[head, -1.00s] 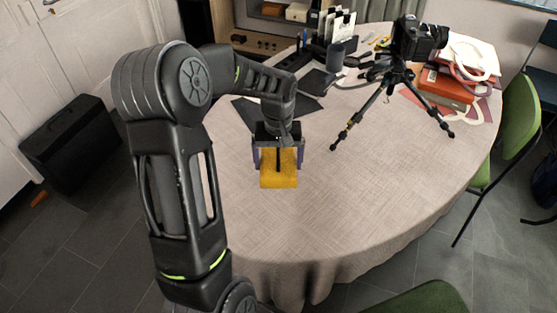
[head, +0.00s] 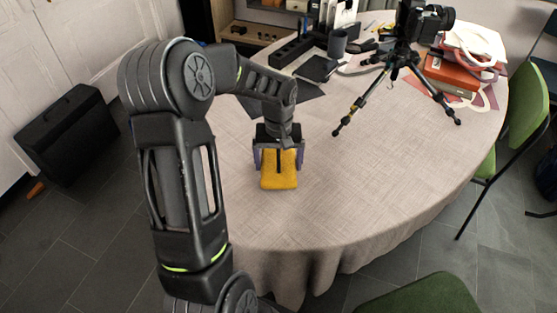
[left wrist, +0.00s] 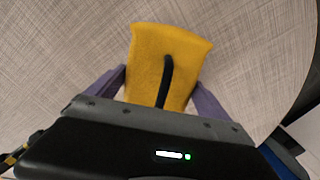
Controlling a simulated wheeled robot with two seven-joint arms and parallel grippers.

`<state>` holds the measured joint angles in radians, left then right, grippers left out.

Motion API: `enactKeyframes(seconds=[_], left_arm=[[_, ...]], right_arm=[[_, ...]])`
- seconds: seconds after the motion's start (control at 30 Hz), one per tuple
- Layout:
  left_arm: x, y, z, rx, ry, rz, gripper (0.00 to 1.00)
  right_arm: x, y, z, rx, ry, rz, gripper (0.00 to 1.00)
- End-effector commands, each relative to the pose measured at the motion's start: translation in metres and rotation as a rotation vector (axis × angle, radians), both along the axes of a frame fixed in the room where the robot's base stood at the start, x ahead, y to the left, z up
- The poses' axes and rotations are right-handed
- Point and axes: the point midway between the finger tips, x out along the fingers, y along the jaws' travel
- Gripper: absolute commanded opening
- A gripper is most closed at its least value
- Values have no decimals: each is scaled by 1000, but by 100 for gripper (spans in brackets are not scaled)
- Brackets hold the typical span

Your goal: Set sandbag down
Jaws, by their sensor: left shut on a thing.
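The sandbag (head: 278,178) is a yellow bag with a black strap at the near left part of the round table, which has a light cloth (head: 400,185). My left gripper (head: 278,158) points down with its purple fingers on either side of the bag and is shut on it. In the left wrist view the sandbag (left wrist: 182,50) sits between the purple fingers (left wrist: 165,85), its strap running down the middle. I cannot tell whether the bag's underside touches the cloth. My right gripper is not in view.
A black tripod (head: 400,75) with a camera (head: 424,22) stands right of the gripper. Books and bags (head: 455,72) lie at the far right; a dark organizer (head: 291,52) and cup (head: 337,43) stand at the back. The cloth in front of and right of the bag is clear.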

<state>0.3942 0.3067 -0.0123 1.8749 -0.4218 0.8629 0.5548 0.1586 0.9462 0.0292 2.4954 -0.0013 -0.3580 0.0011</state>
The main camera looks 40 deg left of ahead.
Motion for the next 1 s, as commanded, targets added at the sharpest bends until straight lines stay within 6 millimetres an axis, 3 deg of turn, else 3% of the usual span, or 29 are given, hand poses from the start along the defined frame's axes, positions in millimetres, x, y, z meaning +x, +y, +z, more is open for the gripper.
enactKeyframes(seconds=[1.0], left_arm=[[1, 0, -10, 1, -3, 0, 18]], right_arm=[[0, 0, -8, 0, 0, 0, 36]])
